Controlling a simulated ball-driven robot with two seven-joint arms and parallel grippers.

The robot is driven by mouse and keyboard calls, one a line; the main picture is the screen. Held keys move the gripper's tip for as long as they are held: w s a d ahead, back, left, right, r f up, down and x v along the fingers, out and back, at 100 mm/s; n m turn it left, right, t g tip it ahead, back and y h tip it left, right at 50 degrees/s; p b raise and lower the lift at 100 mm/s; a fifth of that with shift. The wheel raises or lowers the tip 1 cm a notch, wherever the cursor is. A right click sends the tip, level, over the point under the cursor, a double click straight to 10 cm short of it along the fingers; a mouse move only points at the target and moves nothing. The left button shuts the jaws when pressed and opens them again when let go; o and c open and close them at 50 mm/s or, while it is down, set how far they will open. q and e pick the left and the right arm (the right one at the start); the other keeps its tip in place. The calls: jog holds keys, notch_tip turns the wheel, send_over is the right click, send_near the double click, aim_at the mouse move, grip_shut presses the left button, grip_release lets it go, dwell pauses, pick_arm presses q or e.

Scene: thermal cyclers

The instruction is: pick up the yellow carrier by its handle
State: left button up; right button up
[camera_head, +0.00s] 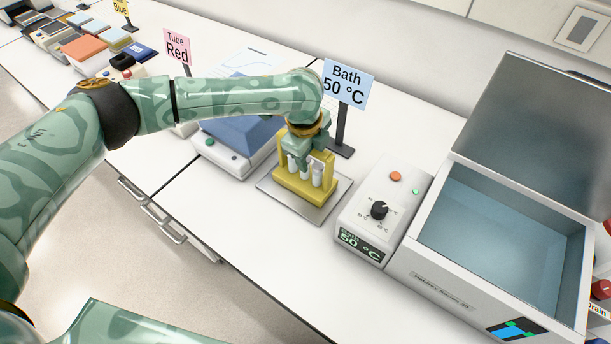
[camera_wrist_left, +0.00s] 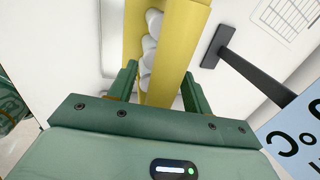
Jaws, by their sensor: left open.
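The yellow carrier (camera_head: 292,188) stands upright on a flat metal plate (camera_head: 318,214) and holds several white tubes (camera_head: 317,174). My left gripper (camera_head: 303,157) is directly over the carrier, pointing down, and covers most of its handle in the head view. In the left wrist view the yellow handle bar (camera_wrist_left: 181,45) runs between the two green fingers of my open left gripper (camera_wrist_left: 160,82), with a row of white tube tops beside it. Whether either finger touches the handle cannot be told. My right gripper is not in view.
A "Bath 50 °C" sign (camera_head: 344,88) stands just behind the carrier. To the right is a water bath with a control box (camera_head: 378,220), an open basin (camera_head: 500,240) and a raised lid (camera_head: 540,130). A blue-topped device (camera_head: 235,148) sits to the left.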

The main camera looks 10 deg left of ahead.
pick_arm(q)
grip_shut()
dwell(0.3)
